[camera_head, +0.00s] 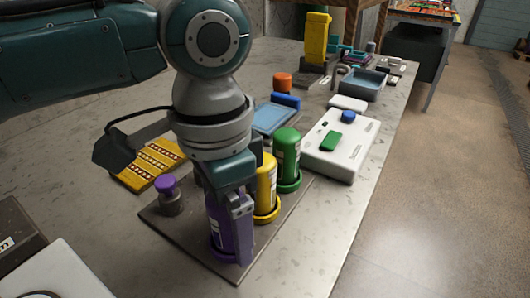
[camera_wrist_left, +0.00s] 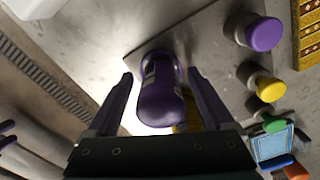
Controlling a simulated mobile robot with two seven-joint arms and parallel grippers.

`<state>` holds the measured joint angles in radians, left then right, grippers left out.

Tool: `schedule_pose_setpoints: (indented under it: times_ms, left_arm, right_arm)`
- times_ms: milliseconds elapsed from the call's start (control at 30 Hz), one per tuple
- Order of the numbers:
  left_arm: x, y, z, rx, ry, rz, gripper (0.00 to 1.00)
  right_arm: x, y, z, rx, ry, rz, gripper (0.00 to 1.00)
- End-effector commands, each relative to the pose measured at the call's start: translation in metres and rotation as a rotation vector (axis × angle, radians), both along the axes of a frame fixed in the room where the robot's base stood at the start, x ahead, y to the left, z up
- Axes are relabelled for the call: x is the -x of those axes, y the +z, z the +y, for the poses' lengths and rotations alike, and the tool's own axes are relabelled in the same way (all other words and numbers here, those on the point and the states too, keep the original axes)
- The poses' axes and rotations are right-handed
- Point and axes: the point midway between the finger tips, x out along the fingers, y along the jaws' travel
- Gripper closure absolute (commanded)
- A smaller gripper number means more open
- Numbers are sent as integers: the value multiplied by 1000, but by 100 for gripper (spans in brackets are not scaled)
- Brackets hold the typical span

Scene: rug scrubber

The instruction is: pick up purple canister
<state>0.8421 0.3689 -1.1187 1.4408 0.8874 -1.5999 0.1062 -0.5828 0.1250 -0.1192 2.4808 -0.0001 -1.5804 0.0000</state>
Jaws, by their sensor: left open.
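The purple canister (camera_head: 224,232) stands upright in its ring at the near end of a dark board (camera_head: 196,240). In the left wrist view the purple canister (camera_wrist_left: 161,92) lies between two spread fingers. My left gripper (camera_head: 238,212) is lowered over the canister's upper part from above, and its fingers straddle it. In the left wrist view the left gripper (camera_wrist_left: 162,85) is open with a gap on each side of the canister. The canister's top is partly hidden by the gripper in the head view.
A yellow canister (camera_head: 266,186) and a green canister (camera_head: 287,158) stand close behind on the board. A purple-capped small weight (camera_head: 170,198) sits to the left.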

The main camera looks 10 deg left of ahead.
Motion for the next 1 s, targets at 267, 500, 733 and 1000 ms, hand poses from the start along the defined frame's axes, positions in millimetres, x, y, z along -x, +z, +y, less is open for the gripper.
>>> schedule_pose_setpoints:
  times_ms: [267,500,733,1000]
  left_arm:
    - [0,1,0,0,0,0,33]
    - [0,1,0,1,0,-1,60]
    - [0,1,0,1,0,-1,86]
    - [0,1,0,1,0,-1,100]
  right_arm:
    - [-1,1,2,-6,-3,-1,50]
    - [-1,1,2,-7,-4,-2,50]
    - [-1,1,2,-7,-4,-2,50]
    - [-1,1,2,-7,-3,-2,50]
